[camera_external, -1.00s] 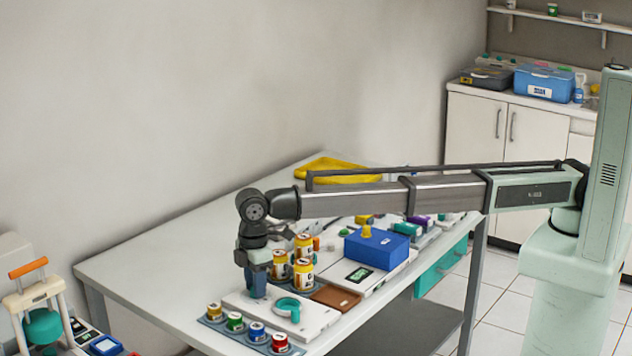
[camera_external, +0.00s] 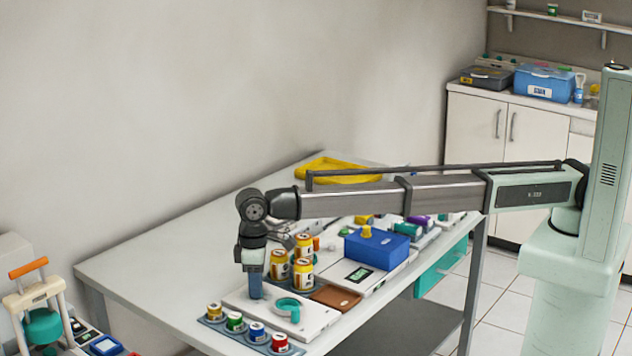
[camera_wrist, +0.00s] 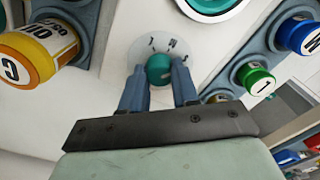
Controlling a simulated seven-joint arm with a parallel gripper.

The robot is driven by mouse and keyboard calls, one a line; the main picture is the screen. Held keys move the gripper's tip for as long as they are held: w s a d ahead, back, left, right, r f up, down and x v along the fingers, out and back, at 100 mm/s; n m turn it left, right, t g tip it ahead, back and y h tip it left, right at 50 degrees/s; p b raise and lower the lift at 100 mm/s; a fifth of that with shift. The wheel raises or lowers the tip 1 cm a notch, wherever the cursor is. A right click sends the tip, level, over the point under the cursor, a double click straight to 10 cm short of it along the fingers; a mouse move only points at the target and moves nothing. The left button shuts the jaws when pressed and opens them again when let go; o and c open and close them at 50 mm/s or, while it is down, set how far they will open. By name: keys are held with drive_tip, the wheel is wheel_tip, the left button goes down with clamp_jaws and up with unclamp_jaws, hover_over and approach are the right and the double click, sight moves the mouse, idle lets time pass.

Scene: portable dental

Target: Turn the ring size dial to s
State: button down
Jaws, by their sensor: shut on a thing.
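In the wrist view, the ring size dial is a small round teal knob (camera_wrist: 159,68) on a white panel (camera_wrist: 125,28). Small black letter marks (camera_wrist: 173,44) curve around its far side; they are tilted and too small to read surely. My gripper (camera_wrist: 161,78) is shut on the knob, with one blue finger on each side. In the external view my gripper (camera_external: 256,294) points straight down at the left part of the white panel (camera_external: 315,320), and its fingers hide the knob. A teal ring (camera_external: 288,303) lies on the same panel, right of my fingers.
Several orange-and-white jars (camera_external: 303,274) stand close behind my gripper. A grey rack (camera_external: 248,338) with coloured capped vials lies in front. A brown tray (camera_external: 335,297) and a blue box (camera_external: 376,247) are to the right. The table's left side is clear.

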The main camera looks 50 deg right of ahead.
idle(0.5)
drive_tip(key=c, duration=0.8)
unclamp_jaws()
drive_tip(key=shift+c, duration=0.2)
drive_tip(key=shift+r, duration=0.1)
wheel_tip(320, 180, up, 14)
drive_tip(key=shift+f, duration=0.2)
